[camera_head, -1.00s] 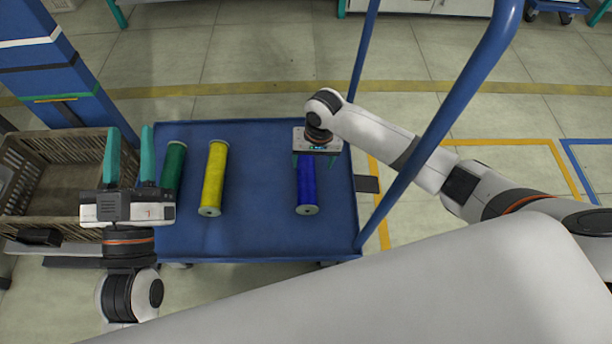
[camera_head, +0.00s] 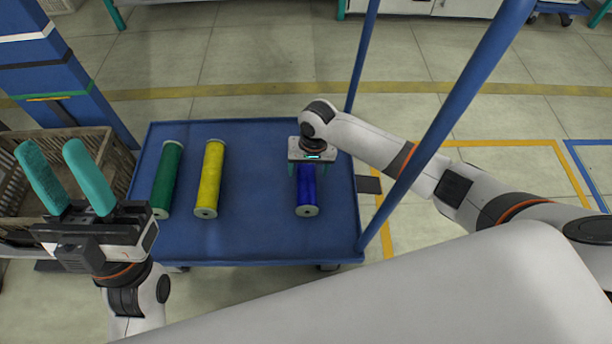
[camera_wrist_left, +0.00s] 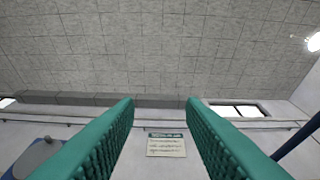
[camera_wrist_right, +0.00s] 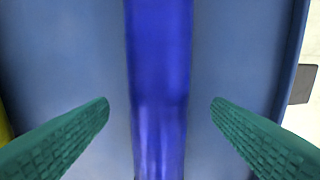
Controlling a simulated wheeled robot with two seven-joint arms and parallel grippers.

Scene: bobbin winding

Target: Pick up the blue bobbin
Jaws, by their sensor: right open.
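The blue bobbin (camera_head: 306,190) lies on the blue cart top (camera_head: 260,230), toward its right side. My right gripper (camera_wrist_right: 160,110) is over it, pointing down. In the right wrist view the blue bobbin (camera_wrist_right: 160,70) runs between the two green fingers, with a gap on each side.
A yellow bobbin (camera_head: 210,180) and a green bobbin (camera_head: 167,180) lie on the left half of the cart. A brown crate (camera_head: 105,165) stands left of it. Blue cart posts (camera_head: 440,120) rise near my right arm. The cart's middle is clear.

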